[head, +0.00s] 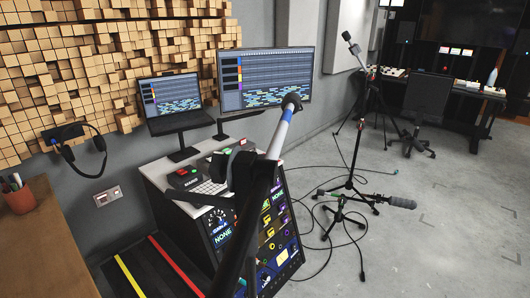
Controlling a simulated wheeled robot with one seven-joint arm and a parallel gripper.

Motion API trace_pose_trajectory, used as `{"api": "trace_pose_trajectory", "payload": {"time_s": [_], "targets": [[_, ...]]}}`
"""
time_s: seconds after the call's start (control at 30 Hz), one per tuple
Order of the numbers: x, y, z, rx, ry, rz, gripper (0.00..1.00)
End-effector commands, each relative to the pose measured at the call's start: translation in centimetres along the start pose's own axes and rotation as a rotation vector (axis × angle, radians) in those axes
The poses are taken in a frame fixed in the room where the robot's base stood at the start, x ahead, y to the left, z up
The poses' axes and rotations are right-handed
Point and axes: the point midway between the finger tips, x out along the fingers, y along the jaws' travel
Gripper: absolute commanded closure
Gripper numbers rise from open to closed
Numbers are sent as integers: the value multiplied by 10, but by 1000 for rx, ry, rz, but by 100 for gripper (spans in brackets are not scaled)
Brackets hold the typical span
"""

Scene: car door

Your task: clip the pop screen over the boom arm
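A dark arm rises from the bottom middle of the head view into a white and blue section, ending in a small dark tip (292,102) in front of the large monitor. It looks like my own arm; no separate fingers show at the tip, so I cannot tell whether my gripper is open, shut or holding something. A microphone stand (350,183) stands on the floor to the right. A microphone (352,44) sits high on a stand behind it, and a dark microphone (400,202) points right from a low boom. I cannot make out a pop screen.
A console desk (160,172) with a small monitor (170,97) and a large monitor (265,78) stands beside and behind the arm. Headphones (98,143) hang on the left wall. Cables (318,213) lie around the stands. A chair (428,105) stands farther back. The right floor is clear.

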Motion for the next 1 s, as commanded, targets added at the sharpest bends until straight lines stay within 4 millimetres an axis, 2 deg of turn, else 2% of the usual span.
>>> {"api": "trace_pose_trajectory", "payload": {"time_s": [0.47,0.6,0.63,1.0], "targets": [[0,0,0,0,0,0,38],[0,0,0,0,0,0,65],[0,0,0,0,0,0,67],[0,0,-1,0,0,0,67]]}}
